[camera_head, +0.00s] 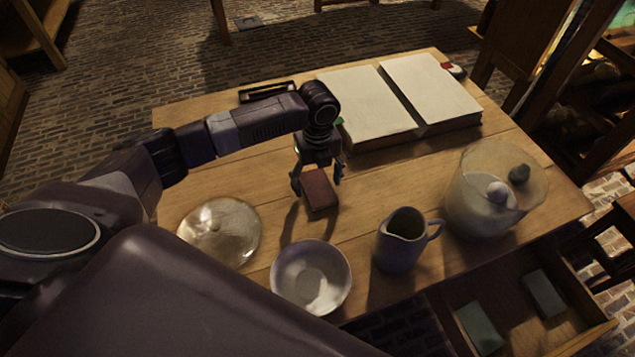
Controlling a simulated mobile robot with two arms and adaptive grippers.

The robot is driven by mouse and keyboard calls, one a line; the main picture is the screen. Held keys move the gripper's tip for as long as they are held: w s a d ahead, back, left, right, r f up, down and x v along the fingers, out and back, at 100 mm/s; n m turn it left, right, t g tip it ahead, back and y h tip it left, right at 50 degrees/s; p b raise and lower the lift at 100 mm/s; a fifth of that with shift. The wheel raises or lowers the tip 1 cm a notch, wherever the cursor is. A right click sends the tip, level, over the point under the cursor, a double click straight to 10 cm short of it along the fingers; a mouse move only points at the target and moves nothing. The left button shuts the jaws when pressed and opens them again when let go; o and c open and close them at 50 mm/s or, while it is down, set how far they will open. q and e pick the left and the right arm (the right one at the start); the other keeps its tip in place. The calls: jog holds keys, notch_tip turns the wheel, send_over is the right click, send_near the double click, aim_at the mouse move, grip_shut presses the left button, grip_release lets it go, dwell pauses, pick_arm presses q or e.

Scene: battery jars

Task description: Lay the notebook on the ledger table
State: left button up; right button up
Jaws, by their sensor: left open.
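A small reddish-brown block, which looks like the notebook (320,192), lies on the wooden ledger table (215,180) near its middle. My left gripper (317,184) points down just over it, with its fingers open on either side of the block. I cannot tell whether the fingers touch it. A large open ledger (365,107) with blank pale pages lies at the back right of the table. My right gripper is not in view.
A glass lid (220,232), a white bowl (311,278), a dark pitcher (398,245) and a glass jar (480,205) line the front. A dark tray (267,92) lies behind. An open drawer (585,325) holds a green block (480,328) and a grey block (544,293).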

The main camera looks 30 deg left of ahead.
aim_at(318, 187)
pick_arm(q)
notch_tip(318, 187, up, 12)
dwell(0.4)
jog(key=shift+f, duration=0.1)
dwell(0.4)
